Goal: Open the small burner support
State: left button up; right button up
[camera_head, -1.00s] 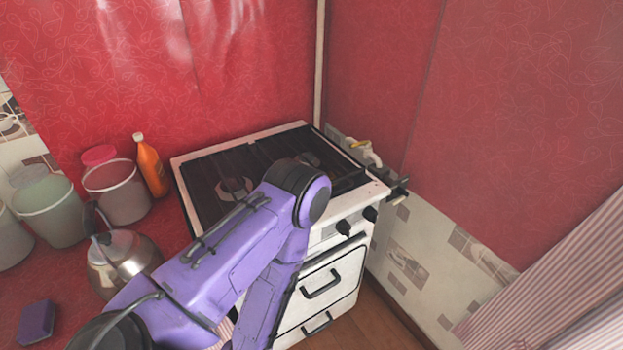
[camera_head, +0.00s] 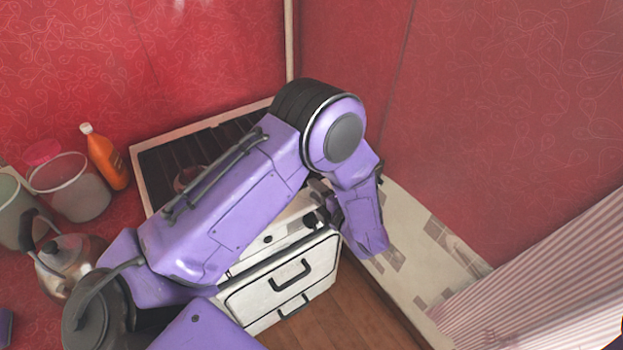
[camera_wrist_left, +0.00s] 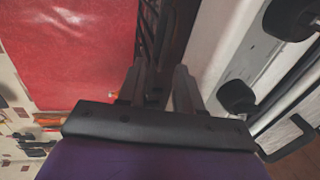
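The stove (camera_head: 290,263) is white with a dark top. Its dark burner grate (camera_head: 165,160) shows in part at the left of the stove top; my left arm covers much of the rest. I cannot make out the small burner support separately. In the left wrist view my left gripper (camera_wrist_left: 160,68) is open, with an empty gap between its fingers. It is beside the stove's front edge, with part of the dark grate (camera_wrist_left: 150,28) beyond the fingertips. In the head view I cannot clearly make out its fingers. My right gripper is not in view.
Black stove knobs (camera_wrist_left: 237,97) are close to the right of my left gripper. A kettle (camera_head: 70,262), an orange bottle (camera_head: 107,160) and a clear container (camera_head: 75,190) stand on the red counter at left. A red wall (camera_head: 470,120) rises close to the right of the stove.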

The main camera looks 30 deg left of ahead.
pick_arm(q)
jog(key=x, duration=0.3)
jog(key=w+x, duration=0.1)
jog(key=x, duration=0.1)
jog(key=shift+d+f+p, duration=0.25)
jog(key=shift+f+p, duration=0.05)
jog(key=shift+p, duration=0.1)
jog(key=shift+s+r, duration=0.15)
jog(key=shift+s, duration=0.15)
jog(key=shift+w, duration=0.1)
grip_shut()
jog(key=shift+d, duration=0.1)
dwell(0.4)
